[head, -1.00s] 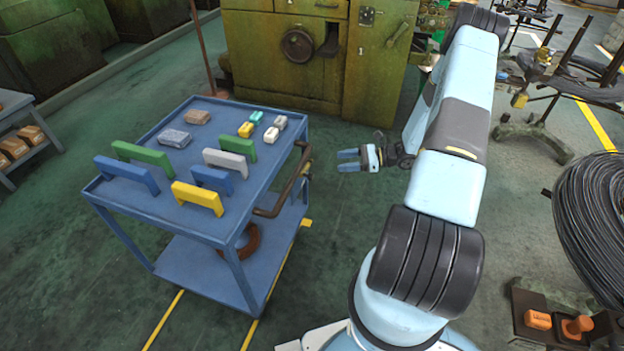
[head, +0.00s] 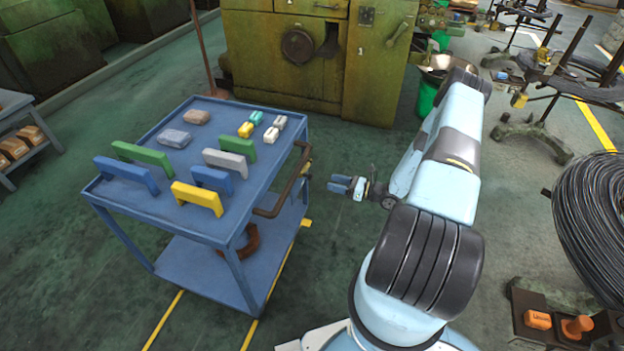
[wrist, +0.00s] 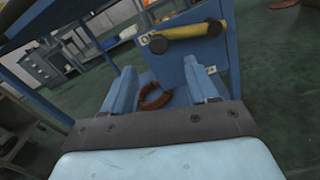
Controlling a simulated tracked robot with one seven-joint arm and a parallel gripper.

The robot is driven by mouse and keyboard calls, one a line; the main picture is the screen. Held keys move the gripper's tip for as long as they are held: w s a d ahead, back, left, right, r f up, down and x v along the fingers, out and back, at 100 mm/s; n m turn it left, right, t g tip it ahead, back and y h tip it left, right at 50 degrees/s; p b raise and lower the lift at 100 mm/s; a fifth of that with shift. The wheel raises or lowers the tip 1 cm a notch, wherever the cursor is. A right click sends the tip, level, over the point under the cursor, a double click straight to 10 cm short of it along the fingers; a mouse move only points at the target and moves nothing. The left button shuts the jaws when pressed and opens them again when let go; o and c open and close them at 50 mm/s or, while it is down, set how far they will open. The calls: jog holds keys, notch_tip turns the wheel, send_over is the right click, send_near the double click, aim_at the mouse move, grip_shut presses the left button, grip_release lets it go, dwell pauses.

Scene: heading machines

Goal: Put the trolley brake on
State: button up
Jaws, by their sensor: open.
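The blue trolley (head: 170,228) stands left of my arm, with a dark push handle (head: 285,185) on its near right side. My gripper (head: 336,184) is open and empty in the head view, to the right of the handle and apart from it. In the wrist view, the fingers (wrist: 162,78) are spread and point at the trolley. A yellow-brown bar with black ends (wrist: 190,32) is above and beyond them, in front of a blue panel (wrist: 216,62).
Blocks and bridge-shaped pieces in several colours, such as a yellow one (head: 197,197), lie on the trolley top. A brown ring (head: 242,240) lies on its lower shelf. A green machine (head: 300,60) stands behind. A wire coil (head: 590,215) is at right. Floor around my gripper is clear.

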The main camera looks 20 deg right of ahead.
jog(key=x, duration=0.9)
jog(key=shift+c, duration=0.3)
jog(key=shift+d, duration=0.15)
grip_shut()
